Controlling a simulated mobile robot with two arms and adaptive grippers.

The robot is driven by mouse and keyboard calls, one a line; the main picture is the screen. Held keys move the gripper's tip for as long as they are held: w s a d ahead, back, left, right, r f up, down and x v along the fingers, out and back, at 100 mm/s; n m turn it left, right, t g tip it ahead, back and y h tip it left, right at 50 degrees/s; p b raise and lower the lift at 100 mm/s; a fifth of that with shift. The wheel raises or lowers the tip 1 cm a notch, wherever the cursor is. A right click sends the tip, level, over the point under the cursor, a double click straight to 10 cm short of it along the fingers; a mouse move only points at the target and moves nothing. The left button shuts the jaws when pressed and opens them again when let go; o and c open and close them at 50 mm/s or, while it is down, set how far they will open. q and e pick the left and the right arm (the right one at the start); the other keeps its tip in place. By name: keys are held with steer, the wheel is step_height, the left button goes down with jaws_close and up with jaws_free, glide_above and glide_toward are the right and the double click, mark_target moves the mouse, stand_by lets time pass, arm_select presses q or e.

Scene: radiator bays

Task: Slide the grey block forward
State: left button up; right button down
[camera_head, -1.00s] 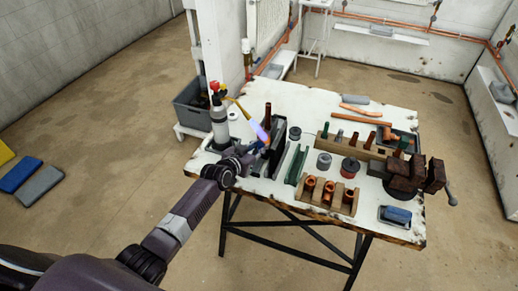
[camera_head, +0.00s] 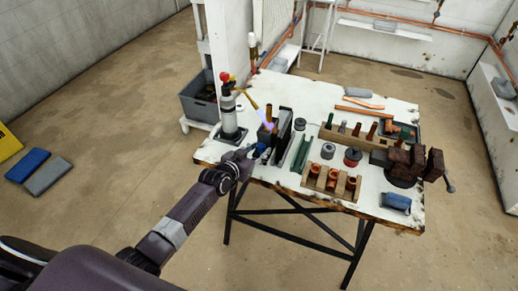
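My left gripper (camera_head: 248,152) is at the bench's front left edge, just in front of the dark block's near end. A small blue part shows by its fingertips. Its fingers are too small to tell open from shut. My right gripper is out of view.
A green angle strip (camera_head: 301,152), a wooden rack of copper fittings (camera_head: 332,182) and a vise (camera_head: 407,163) are to the right.

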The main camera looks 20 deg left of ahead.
arm_select(q)
steer(key=shift+o, duration=0.2)
steer(key=shift+r, duration=0.15)
steer(key=v, duration=1.2)
stand_by(0.4)
steer(key=s+a+f+g+y+b, duration=0.1)
steer(key=s+f+g, duration=0.1)
steer(key=s+f, duration=0.65)
steer(key=s+f+n+g, duration=0.1)
steer(key=s+f+g, duration=0.15)
steer(key=f, duration=1.05)
steer(key=s+a+f+g+y+b, duration=0.1)
steer(key=s+f, duration=0.5)
steer(key=f, duration=0.4)
steer(key=s+d+f+g, duration=0.1)
steer(key=s+f+g, duration=0.1)
steer(key=s+f, duration=0.4)
steer(key=s+d+f+g+b, duration=0.1)
steer(key=s+f, duration=0.5)
steer(key=s, duration=0.9)
steer(key=s+d+f+m+g, duration=0.1)
steer(key=s+f+g, duration=0.2)
steer(key=s+f, duration=0.3)
steer(key=s, duration=0.5)
steer(key=shift+s+d+g+b, duration=0.25)
steer(key=shift+d+g+b, duration=0.1)
